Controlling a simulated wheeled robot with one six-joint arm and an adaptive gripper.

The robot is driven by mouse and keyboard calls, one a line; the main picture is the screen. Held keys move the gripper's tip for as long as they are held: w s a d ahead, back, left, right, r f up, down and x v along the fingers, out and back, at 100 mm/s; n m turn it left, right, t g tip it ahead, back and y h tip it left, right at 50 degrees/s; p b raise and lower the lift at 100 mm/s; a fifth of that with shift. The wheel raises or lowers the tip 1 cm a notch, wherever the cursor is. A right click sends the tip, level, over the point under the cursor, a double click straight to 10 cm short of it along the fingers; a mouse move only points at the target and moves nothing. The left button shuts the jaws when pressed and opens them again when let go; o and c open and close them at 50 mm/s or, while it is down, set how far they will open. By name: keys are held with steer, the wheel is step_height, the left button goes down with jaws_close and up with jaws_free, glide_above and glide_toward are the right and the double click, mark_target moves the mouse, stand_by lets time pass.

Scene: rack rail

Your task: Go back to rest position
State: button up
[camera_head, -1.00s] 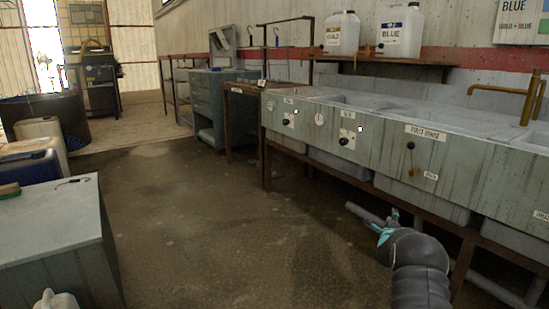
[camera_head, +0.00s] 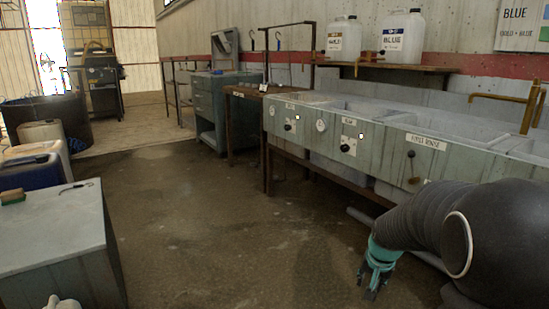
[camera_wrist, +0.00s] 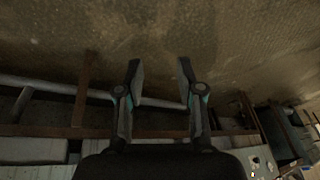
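My gripper (camera_head: 372,283) hangs low at the right in the head view, its teal fingers pointing down in front of the sink bench (camera_head: 375,147). My dark arm covers the bench's lower right part. In the wrist view my gripper (camera_wrist: 158,72) shows two fingers spread apart with nothing between them. Beyond them lie the bare brown floor (camera_wrist: 220,35) and the bench's rusty frame and a grey pipe.
The bench with basins and knobs runs along the right wall. A shelf (camera_head: 432,66) above it holds two white jugs (camera_head: 343,40). A grey cabinet (camera_head: 50,235) stands at the left with a hook tool on top. The floor between (camera_head: 200,215) is clear.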

steer(key=s+a+r+n+p, duration=0.1)
steer(key=s+a+r, duration=0.2)
steer(key=s+r, duration=0.3)
steer(key=s+a+r+n+t+p, duration=0.1)
steer(key=s+r, duration=0.5)
steer(key=s, duration=0.6)
steer(key=s+a+r+n+p, duration=0.2)
steer(key=s+a+r, duration=0.3)
steer(key=s, duration=0.4)
steer(key=shift+a+r+n+t+p, duration=0.35)
steer(key=shift+r+n+t, duration=0.1)
steer(key=shift+n, duration=0.15)
stand_by(4.7)
